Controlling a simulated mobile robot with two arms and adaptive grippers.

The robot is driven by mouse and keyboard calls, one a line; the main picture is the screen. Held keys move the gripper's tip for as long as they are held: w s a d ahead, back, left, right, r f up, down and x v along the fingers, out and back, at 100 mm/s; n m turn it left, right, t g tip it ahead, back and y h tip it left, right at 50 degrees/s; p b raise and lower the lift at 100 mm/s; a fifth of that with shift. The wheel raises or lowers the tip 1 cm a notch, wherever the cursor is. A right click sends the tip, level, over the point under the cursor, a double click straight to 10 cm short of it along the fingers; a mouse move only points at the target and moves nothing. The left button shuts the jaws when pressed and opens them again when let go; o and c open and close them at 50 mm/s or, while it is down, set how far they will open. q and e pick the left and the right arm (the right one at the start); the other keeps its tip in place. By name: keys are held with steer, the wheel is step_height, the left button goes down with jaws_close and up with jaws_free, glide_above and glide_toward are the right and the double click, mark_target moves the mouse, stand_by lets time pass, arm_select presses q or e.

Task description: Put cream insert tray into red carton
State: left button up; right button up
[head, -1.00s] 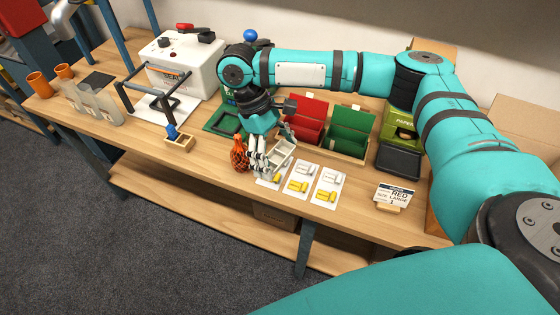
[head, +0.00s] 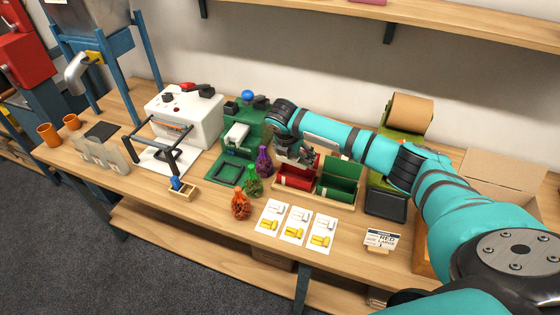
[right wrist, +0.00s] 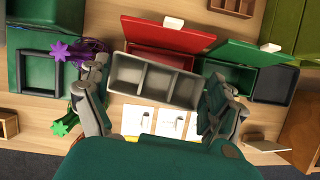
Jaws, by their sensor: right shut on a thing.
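The cream insert tray (right wrist: 155,80) has three compartments in a row and looks grey in the right wrist view. My right gripper (right wrist: 156,84) is shut on it, with fingers at its left and right ends. In the head view the right gripper (head: 290,152) is over the back of the red carton (head: 296,179). The carton is open, and its raised lid shows in the right wrist view (right wrist: 165,33). There the tray covers much of the carton; whether they touch I cannot tell. The tray is not clear in the head view. My left gripper is not in view.
An open green carton (head: 338,190) stands right of the red one. Orange (head: 241,204), green (head: 253,181) and purple (head: 264,160) mesh bags stand to the left. Several printed cards (head: 296,226) lie in front. A white sealing machine (head: 186,118) stands further left.

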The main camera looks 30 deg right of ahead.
mark_target(298, 165)
steer(key=shift+w+d+n, duration=0.15)
steer(key=shift+d+n, duration=0.45)
steer(key=shift+d, duration=0.25)
step_height(298, 165, down, 6)
steer(key=b, duration=0.8)
steer(key=shift+f, duration=0.2)
steer(key=o, duration=0.5)
steer(key=shift+c, duration=0.2)
steer(key=shift+r, duration=0.1)
steer(key=shift+r+p, duration=4.45)
steer(key=shift+p, duration=0.65)
